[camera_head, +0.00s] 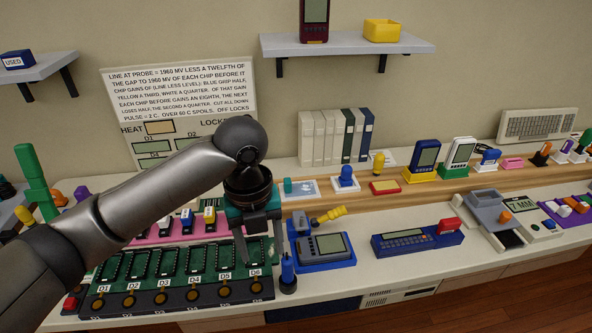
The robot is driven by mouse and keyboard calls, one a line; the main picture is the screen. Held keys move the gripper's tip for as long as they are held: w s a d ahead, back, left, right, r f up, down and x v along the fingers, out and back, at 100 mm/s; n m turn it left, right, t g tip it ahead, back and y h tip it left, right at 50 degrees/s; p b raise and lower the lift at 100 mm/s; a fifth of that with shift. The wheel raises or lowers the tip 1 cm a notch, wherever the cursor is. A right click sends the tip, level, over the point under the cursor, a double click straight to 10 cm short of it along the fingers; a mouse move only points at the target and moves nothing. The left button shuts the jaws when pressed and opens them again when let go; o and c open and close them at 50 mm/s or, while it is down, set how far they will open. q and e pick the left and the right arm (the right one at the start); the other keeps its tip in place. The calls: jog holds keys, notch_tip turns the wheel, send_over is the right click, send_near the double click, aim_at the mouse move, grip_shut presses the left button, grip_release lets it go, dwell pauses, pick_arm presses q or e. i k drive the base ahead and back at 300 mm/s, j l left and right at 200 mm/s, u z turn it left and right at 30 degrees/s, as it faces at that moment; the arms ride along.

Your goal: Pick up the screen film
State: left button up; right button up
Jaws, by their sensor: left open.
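My left arm comes in from the left, and its open gripper (259,238) points down over the right end of the green chip board (150,262), near sockets D5 and D6. No object shows between the fingers. Just right of the gripper, a grey handheld (322,247) with a screen lies in a blue cradle (338,264). My forearm and gripper hide part of the board and the pink tray (168,230). My right gripper is out of view.
A yellow-handled tool (331,215) sits behind the cradle, and a blue post (287,271) stands at its left. A blue keyed device (417,238) lies to the right. Handhelds stand on the raised wooden ledge (400,202). Some white counter is clear between cradle and blue device.

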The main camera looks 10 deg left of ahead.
aim_at(302, 187)
jog(key=i, duration=1.15)
